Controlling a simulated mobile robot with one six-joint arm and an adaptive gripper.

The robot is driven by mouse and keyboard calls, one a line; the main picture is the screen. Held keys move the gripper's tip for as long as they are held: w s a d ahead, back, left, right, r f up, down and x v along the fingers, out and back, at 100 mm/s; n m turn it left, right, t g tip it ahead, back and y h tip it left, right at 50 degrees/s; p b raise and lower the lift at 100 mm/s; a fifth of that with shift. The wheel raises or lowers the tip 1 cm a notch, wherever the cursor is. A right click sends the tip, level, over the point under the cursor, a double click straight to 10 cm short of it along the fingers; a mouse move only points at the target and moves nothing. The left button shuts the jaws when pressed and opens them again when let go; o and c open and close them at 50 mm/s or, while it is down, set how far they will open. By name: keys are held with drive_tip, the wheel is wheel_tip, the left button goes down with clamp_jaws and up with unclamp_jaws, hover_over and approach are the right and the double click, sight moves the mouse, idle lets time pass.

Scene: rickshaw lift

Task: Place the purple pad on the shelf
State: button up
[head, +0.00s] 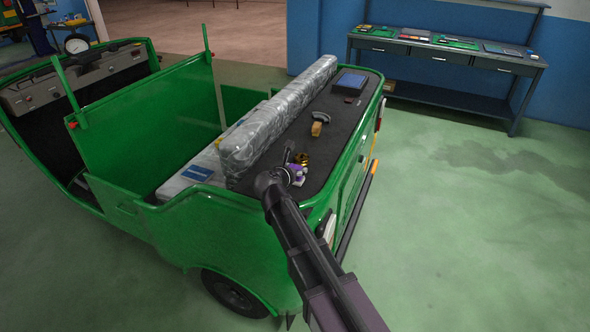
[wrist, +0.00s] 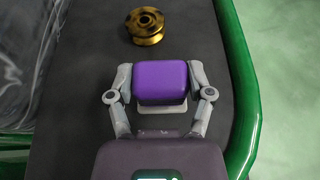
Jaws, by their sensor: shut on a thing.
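A purple pad (wrist: 161,82) sits between the two grey fingers of my gripper (wrist: 161,88) in the wrist view. The fingers are shut on its left and right sides. In the head view the pad (head: 299,170) shows only as a small purple patch beside my gripper (head: 294,173), over the near end of the dark rear deck (head: 330,150) of the green rickshaw. I cannot tell whether the pad touches the deck. Which surface is the shelf is not clear; the dark deck behind the rickshaw's seat is a shelf-like surface.
A gold spool (wrist: 146,26) stands just beyond the pad. A tan-handled tool (head: 317,127) and a blue item (head: 352,80) lie farther along the deck. A plastic-wrapped seat back (head: 275,118) borders the deck's left. A workbench (head: 450,50) with several items stands at the back wall.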

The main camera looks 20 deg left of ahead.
drive_tip(key=o, duration=1.1)
drive_tip(key=shift+r, duration=0.1)
drive_tip(key=shift+r+p, duration=0.15)
drive_tip(key=shift+p, duration=0.2)
drive_tip(key=p+v, duration=0.4)
drive_tip(key=v, duration=0.8)
